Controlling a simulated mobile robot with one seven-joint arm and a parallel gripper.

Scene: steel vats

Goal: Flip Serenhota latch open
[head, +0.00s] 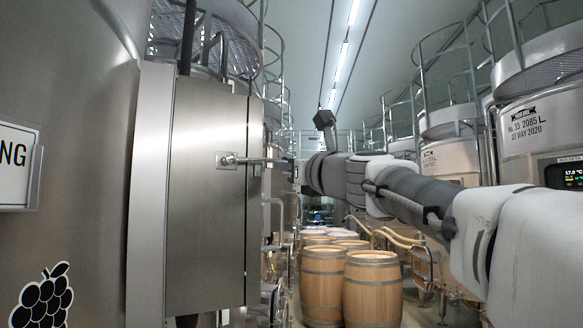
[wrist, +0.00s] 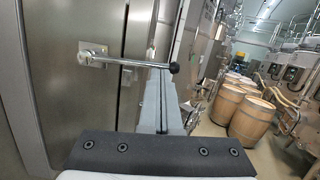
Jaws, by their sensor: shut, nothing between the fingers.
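A steel latch lever (head: 262,160) sticks out to the right from a plate on the front of a tall steel cabinet (head: 205,200) at the left. In the wrist view the lever (wrist: 130,63) lies roughly level from its mounting plate to a black ball knob (wrist: 174,68). My gripper (wrist: 163,80) is shut and empty. Its fingertips show just below the knob end of the lever; whether they touch it I cannot tell. In the head view my gripper (head: 297,171) is at the lever's right end, its fingers small and hard to make out. No name is readable on the latch.
Wooden barrels (head: 373,290) stand in the aisle below and beyond my arm. Steel vats (head: 545,125) with railings line the right side. A large vat (head: 70,120) with a sign (head: 17,166) fills the left. The aisle floor (wrist: 205,140) shows bare beside the barrels.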

